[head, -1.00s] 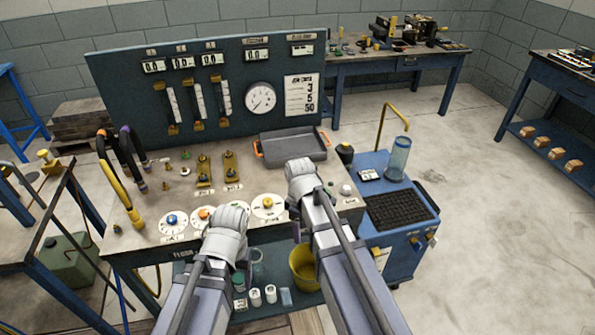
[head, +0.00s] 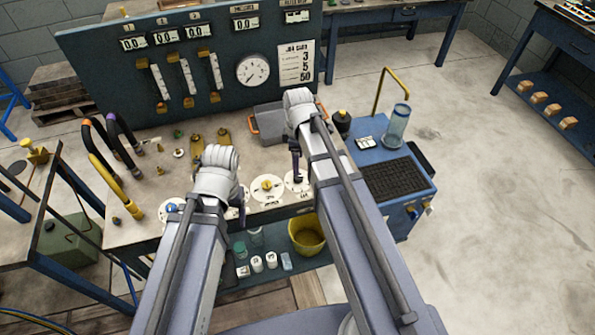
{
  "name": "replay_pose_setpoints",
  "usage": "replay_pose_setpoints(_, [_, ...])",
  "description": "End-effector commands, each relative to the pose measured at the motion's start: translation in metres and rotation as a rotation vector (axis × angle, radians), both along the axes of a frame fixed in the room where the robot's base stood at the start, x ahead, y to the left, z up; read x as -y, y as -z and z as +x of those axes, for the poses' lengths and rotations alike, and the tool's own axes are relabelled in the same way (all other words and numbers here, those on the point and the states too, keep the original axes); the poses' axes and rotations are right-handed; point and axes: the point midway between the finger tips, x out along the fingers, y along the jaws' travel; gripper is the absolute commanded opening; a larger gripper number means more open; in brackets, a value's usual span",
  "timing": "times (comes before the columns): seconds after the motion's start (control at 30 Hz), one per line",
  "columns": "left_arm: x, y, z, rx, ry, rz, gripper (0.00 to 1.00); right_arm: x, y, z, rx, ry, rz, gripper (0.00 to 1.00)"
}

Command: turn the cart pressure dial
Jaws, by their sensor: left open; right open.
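The blue cart (head: 392,230) stands to the right of the bench. On its front face are a small blue knob (head: 411,211) and a yellowish one (head: 427,204); I cannot read which is the pressure dial. Several round white dials lie along the bench's front edge, one with a blue knob (head: 171,209) and one with a yellow knob (head: 267,185); their labels are unreadable. My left gripper (head: 241,206) is open above this row, partly hidden by its wrist. My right gripper (head: 296,176) is open over the rightmost dial, which it partly covers. Neither holds anything.
A grey tray (head: 268,122) with orange handles lies on the bench. A clear blue cylinder (head: 397,128) and a black mesh (head: 395,178) are on the cart. A yellow bucket (head: 307,236) stands on the lower shelf. The floor right of the cart is clear.

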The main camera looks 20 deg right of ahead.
Motion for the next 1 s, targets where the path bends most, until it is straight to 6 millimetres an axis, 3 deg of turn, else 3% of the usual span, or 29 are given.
replay_pose_setpoints(0.6, [0.0, 0.068, 0.0, 0.0, 0.0, 0.0, 0.71, 0.001, 0.068, 0.001, 0.0, 0.001, 0.0, 0.69])
replay_pose_setpoints(1.0, [0.0, 0.076, 0.0, 0.0, 0.0, 0.0, 0.71, 0.001, 0.076, 0.002, 0.0, 0.001, 0.0, 0.69])
